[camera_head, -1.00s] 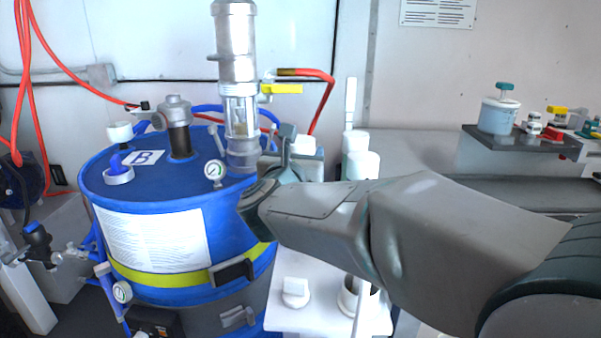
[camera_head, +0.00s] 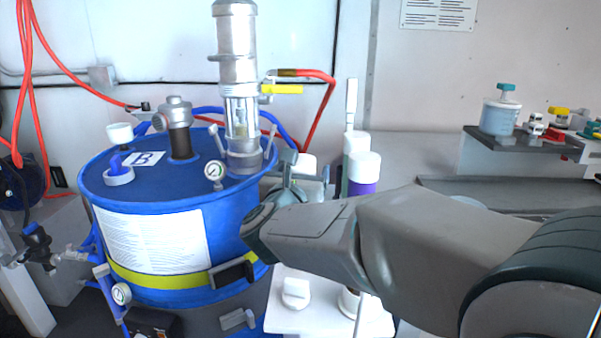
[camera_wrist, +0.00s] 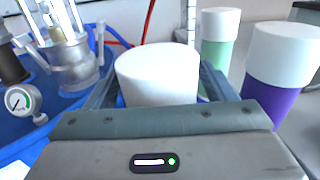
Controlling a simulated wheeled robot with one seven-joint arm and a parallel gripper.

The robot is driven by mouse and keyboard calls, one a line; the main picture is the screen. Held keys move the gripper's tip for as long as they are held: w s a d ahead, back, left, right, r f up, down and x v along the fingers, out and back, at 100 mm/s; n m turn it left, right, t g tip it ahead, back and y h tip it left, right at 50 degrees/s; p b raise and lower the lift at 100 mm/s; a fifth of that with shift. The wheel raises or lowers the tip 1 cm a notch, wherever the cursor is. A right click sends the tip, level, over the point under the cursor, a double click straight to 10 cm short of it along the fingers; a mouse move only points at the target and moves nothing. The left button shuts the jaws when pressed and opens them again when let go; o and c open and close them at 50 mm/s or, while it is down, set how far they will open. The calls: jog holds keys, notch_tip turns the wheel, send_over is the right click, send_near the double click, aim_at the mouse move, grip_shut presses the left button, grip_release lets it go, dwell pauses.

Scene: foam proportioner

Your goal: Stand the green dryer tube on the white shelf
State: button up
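My gripper (camera_head: 292,180) has its fingers on both sides of a white-capped piece (camera_wrist: 157,75), which also shows in the head view (camera_head: 305,164). A pale green tube (camera_wrist: 214,54) with a white cap stands farther back in the wrist view. A purple tube (camera_wrist: 274,100) with a white cap stands nearer, right of my gripper; it also shows in the head view (camera_head: 362,188). The white shelf (camera_head: 318,322) lies below my gripper, partly hidden by my arm.
A blue drum (camera_head: 110,195) with a clear-and-metal column (camera_head: 238,60) and a gauge (camera_head: 214,170) stands close on the left. A dark ledge (camera_head: 510,142) at right holds a jar (camera_head: 499,115) and small parts.

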jog(key=shift+r, duration=0.15)
jog(key=s+a, duration=0.2)
jog(key=s, duration=0.9)
jog(key=shift+s, duration=0.4)
